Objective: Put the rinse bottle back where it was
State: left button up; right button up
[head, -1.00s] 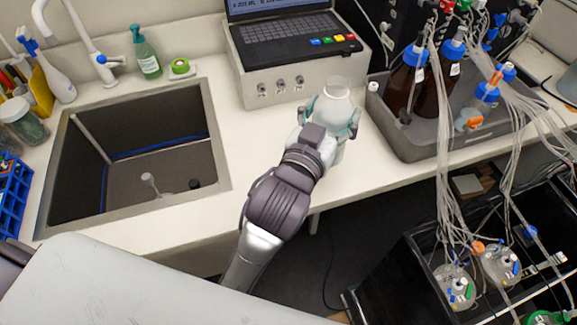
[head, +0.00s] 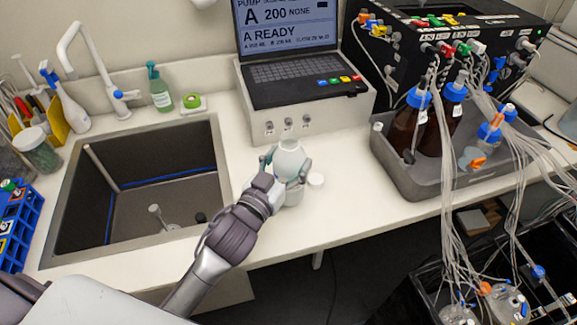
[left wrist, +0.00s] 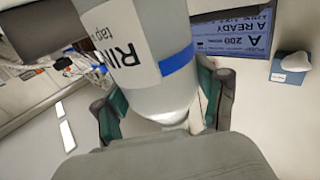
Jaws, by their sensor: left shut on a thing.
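The rinse bottle (head: 289,160) is a whitish bottle with a narrower neck. It is upright at the counter, in front of the grey console. In the left wrist view its body (left wrist: 165,95) fills the middle, with an upside-down printed label and a blue band. My left gripper (head: 287,169) is shut around the bottle. Its dark and teal fingers show on both sides of the bottle in the left wrist view (left wrist: 165,108). I cannot tell whether the bottle's base touches the counter. My right gripper is in neither view.
A sink (head: 60,215) lies to the left, with a green soap bottle (head: 160,92) behind it. A laptop (head: 295,60) sits on the console (head: 320,117). A grey tray (head: 405,182) with brown bottles stands right.

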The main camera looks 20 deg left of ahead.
pick_arm(q)
jog(key=shift+f, duration=1.15)
jog(key=o, duration=1.4)
jog(key=shift+f, duration=0.1)
jog(key=shift+r, duration=0.2)
jog(key=shift+s+f, duration=0.15)
jog(key=shift+s, duration=0.25)
jog(key=s+b, duration=0.1)
jog(key=s, duration=0.2)
jog(key=s+a+b, duration=0.1)
jog(key=s, duration=0.3)
jog(key=s+a+b, duration=0.1)
jog(key=s, duration=0.3)
jog(key=shift+s, duration=0.1)
